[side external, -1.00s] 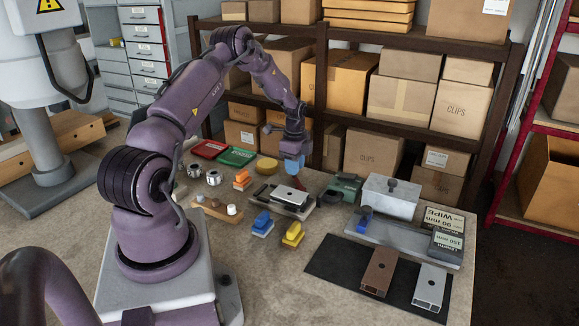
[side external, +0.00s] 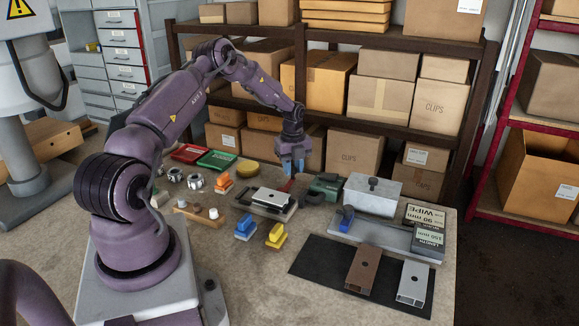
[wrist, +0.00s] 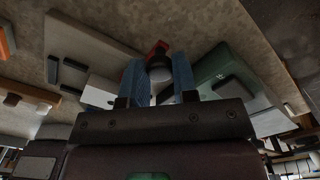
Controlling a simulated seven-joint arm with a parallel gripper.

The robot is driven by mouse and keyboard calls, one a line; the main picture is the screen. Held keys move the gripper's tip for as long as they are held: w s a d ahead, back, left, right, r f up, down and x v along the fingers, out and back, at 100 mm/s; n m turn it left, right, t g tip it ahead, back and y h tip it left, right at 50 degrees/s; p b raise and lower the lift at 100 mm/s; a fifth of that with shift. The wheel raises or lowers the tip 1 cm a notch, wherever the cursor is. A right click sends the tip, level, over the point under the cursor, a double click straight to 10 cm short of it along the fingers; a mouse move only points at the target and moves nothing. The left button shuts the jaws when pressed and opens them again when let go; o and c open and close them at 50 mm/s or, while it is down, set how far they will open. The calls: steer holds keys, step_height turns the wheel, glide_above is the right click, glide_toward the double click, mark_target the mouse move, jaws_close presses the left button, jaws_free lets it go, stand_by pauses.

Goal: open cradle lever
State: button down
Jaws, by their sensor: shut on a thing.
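The cradle (side external: 254,206) is a low grey block on the bench, with a pale profile piece (side external: 271,197) lying on it. The cradle's red lever (side external: 288,186) stands at its back right end. My gripper (side external: 292,170), with blue fingers pointing down, is above that end. The red part of the lever (wrist: 157,47) shows just beyond the knob. The lever's foot is hidden in the wrist view.
A dark green device (side external: 326,187) stands close to the right of my gripper; a large grey box (side external: 372,194) is beyond it. Yellow (side external: 276,236) and blue (side external: 246,227) blocks lie in front of the cradle. Cardboard boxes fill the rack behind.

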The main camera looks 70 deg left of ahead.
steer(key=shift+w+d+m, duration=0.15)
steer(key=shift+w+m, duration=0.05)
steer(key=shift+m, duration=0.1)
steer(key=c, duration=0.9)
jaws_free()
step_height(320, 180, up, 13)
